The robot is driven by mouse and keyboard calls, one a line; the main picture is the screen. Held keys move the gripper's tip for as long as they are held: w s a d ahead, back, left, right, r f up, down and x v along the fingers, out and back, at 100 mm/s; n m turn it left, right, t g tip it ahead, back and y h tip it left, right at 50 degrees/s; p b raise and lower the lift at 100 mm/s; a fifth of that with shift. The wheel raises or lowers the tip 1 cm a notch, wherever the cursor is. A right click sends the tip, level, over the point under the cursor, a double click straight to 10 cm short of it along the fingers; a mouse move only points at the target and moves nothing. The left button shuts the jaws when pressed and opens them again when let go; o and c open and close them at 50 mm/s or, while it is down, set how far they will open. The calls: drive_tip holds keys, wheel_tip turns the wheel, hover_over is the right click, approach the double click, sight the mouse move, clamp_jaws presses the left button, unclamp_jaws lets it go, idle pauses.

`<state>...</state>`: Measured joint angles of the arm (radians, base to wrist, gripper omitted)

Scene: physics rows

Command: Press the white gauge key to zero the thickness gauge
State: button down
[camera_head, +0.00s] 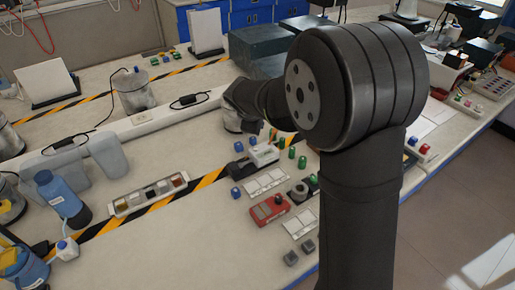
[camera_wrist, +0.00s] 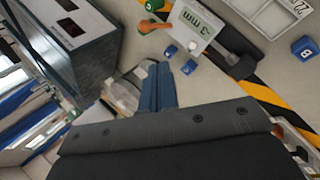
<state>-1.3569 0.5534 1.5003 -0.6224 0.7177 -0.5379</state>
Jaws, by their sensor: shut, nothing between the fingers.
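The thickness gauge, a small white unit with a dark part beside it, stands on the bench at the middle of the head view (camera_head: 264,153). In the head view my arm hides the fingertips.
Small blue blocks (camera_wrist: 189,67) lie between the fingers and the gauge in the wrist view. A red device (camera_head: 269,209), a sorting tray (camera_head: 150,195) and a blue bottle (camera_head: 62,200) stand on the bench. Dark boxes (camera_head: 258,47) stand behind.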

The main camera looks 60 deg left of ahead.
sight(254, 152)
drive_tip(key=a+n, duration=0.1)
drive_tip(key=n, duration=0.1)
drive_tip(key=a+f+n+t+y, duration=0.1)
drive_tip(key=n, duration=0.2)
drive_tip(key=a+f+n, duration=0.1)
drive_tip(key=n, duration=0.2)
drive_tip(key=shift+a+t, duration=0.2)
drive_tip(key=shift+t, duration=0.1)
drive_tip(key=shift+f, duration=4.4)
drive_tip(key=shift+f, duration=0.15)
drive_tip(key=shift+f, duration=0.3)
